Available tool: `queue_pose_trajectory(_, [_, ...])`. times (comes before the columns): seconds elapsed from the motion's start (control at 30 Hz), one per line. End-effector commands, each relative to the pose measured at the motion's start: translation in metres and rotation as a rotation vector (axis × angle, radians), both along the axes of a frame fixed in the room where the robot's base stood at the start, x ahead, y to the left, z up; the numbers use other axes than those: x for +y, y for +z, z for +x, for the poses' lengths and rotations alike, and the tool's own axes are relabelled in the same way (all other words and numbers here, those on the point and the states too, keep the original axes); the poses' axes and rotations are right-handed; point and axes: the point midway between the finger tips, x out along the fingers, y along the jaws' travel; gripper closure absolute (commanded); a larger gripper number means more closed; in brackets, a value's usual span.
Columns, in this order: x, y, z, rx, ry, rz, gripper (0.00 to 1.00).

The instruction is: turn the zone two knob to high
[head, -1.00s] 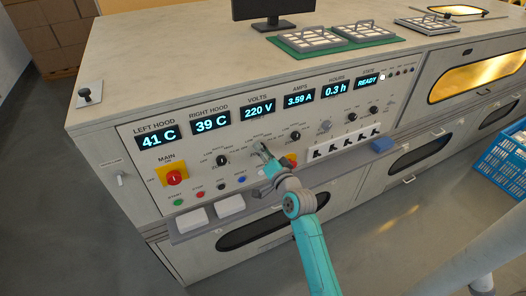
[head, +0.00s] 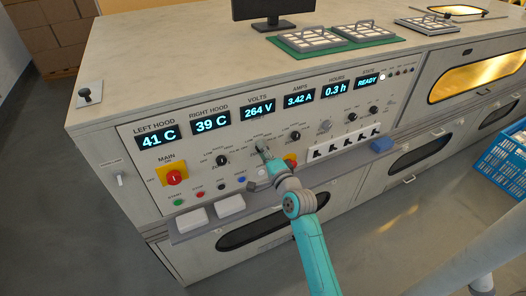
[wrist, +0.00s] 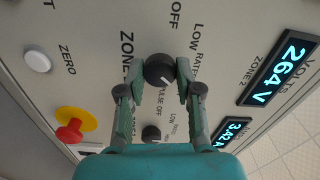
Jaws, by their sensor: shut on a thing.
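The zone two knob (wrist: 159,69) is round and black, on the pale sloped panel, in the middle of the wrist view. My gripper (wrist: 160,86) is shut on it, one finger on each side. A pale mark shows on the knob's lower right in the wrist view; part of the lettering around the knob is hidden by my fingers. In the head view my gripper (head: 264,153) reaches the panel between two other black knobs and covers most of the knob. The volts display (head: 257,112) reads 264 V.
A black knob (head: 222,160) sits to the left and another black knob (head: 295,135) to the right. A red-on-yellow stop button (wrist: 71,130) is close to my gripper. Below are several push buttons and a ledge with white boxes (head: 230,205).

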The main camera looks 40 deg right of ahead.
Motion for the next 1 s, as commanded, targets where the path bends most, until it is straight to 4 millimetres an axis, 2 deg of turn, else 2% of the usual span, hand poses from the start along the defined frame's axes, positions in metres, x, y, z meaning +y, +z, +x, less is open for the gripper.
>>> queue_pose_trajectory(0.33, [0.0,-0.001,0.0,0.001,-0.001,0.001,1.0])
queue_pose_trajectory(0.37, [-0.001,-0.001,0.0,0.001,-0.001,0.001,0.58])
queue_pose_trajectory(0.43, [0.0,-0.001,0.0,0.001,-0.001,0.001,0.41])
queue_pose_trajectory(0.8, [0.0,-0.001,-0.002,0.001,0.0,0.0,0.4])
queue_pose_trajectory(1.0, [0.006,-0.001,-0.024,0.001,-0.001,0.001,0.4])
